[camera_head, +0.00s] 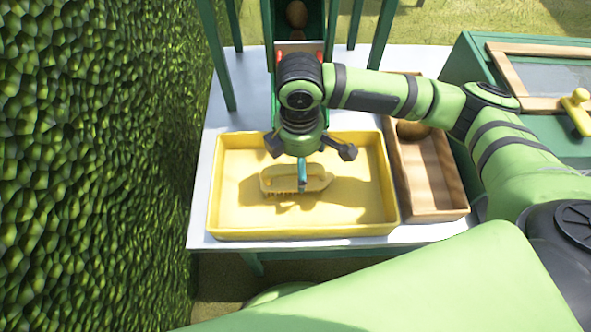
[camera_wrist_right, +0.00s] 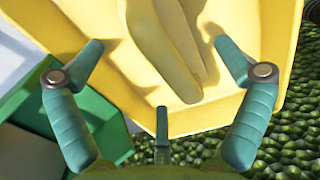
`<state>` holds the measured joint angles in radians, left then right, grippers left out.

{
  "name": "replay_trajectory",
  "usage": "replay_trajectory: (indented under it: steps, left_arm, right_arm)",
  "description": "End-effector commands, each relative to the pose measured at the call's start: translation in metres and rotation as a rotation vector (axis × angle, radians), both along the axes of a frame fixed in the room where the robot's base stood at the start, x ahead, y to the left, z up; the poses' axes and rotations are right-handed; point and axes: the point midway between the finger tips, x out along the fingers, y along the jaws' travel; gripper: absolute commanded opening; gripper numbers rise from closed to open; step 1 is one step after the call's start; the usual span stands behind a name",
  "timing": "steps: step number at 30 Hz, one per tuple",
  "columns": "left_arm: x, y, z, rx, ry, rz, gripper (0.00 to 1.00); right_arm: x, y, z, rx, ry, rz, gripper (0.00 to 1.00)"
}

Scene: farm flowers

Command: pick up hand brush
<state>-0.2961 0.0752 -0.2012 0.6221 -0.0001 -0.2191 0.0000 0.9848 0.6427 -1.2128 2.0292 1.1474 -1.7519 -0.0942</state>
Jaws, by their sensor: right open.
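The hand brush (camera_head: 282,180) is yellow with a looped handle and light brown bristles. It lies inside the yellow tray (camera_head: 235,232) on the white table. My right gripper (camera_head: 305,168) is above the brush, and one teal finger covers part of it in the head view. In the right wrist view, the gripper (camera_wrist_right: 160,62) has its three teal fingers spread apart, with nothing between them. The brush (camera_wrist_right: 165,45) runs beyond and between the fingertips there, partly cut off by the top edge. My left gripper is not in view.
A wooden box (camera_head: 432,190) holding a brown round item (camera_head: 412,129) stands right of the tray. A green chute (camera_head: 297,42) with a brown egg-like item (camera_head: 297,14) is behind. A leafy hedge (camera_head: 90,150) borders the left. A green cabinet with a yellow-handled tool (camera_head: 577,112) is at right.

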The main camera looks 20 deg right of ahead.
Motion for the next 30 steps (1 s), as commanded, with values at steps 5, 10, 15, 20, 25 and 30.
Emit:
replay_trajectory:
  steps: [5,10,15,20,25,30]
  left_arm:
    - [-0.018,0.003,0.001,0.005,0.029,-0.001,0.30]
    - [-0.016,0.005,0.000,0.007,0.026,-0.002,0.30]
    - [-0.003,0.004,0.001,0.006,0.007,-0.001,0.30]
    - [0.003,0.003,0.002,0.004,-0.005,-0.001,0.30]
    - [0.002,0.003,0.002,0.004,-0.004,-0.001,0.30]
    - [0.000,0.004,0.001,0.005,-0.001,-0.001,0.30]
  right_arm:
    - [0.003,0.002,-0.028,-0.002,0.002,-0.001,1.00]
    - [0.003,0.002,-0.044,-0.001,-0.001,0.000,1.00]
    - [0.003,0.002,-0.046,0.000,-0.002,0.001,1.00]
    - [0.003,0.002,-0.046,0.000,-0.002,0.001,0.68]
    - [0.003,0.002,-0.046,0.000,-0.002,0.000,0.43]
    - [0.003,0.002,-0.046,0.000,-0.001,0.000,0.43]
